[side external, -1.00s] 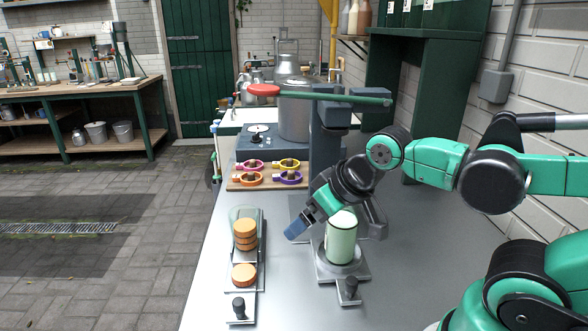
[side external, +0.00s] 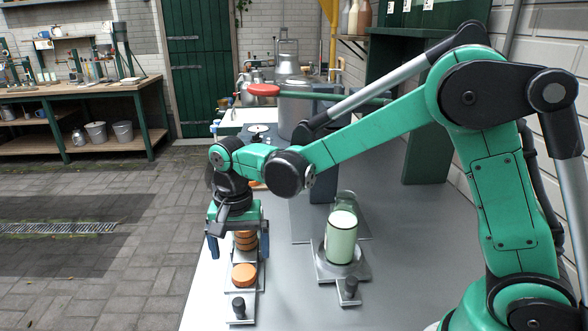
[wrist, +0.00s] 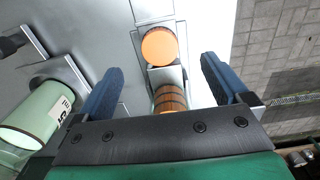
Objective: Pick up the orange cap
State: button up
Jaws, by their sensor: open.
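A single orange cap (side external: 244,274) lies at the near end of a narrow metal holder (side external: 241,314). A stack of several orange caps (side external: 246,241) stands just behind it; both show in the wrist view, the single cap (wrist: 160,47) farther up and the stack (wrist: 170,98) lower. My gripper (side external: 237,250) points down over the stack, its blue fingers apart and empty. In the wrist view the fingers (wrist: 160,68) stand left and right of the caps, with clear gaps. The gripper hides the stack's top in the side view.
A pale green container (side external: 341,240) stands in a metal fixture right of the caps; it also shows in the wrist view (wrist: 35,115). A red-ended green lever (side external: 263,90) and a large metal can (side external: 292,110) are behind. The right bench is mostly clear.

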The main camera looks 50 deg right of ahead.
aim_at(243, 272)
notch_tip(243, 272, down, 5)
jog(key=shift+r, duration=0.1)
dwell(0.3)
jog(key=c, duration=1.3)
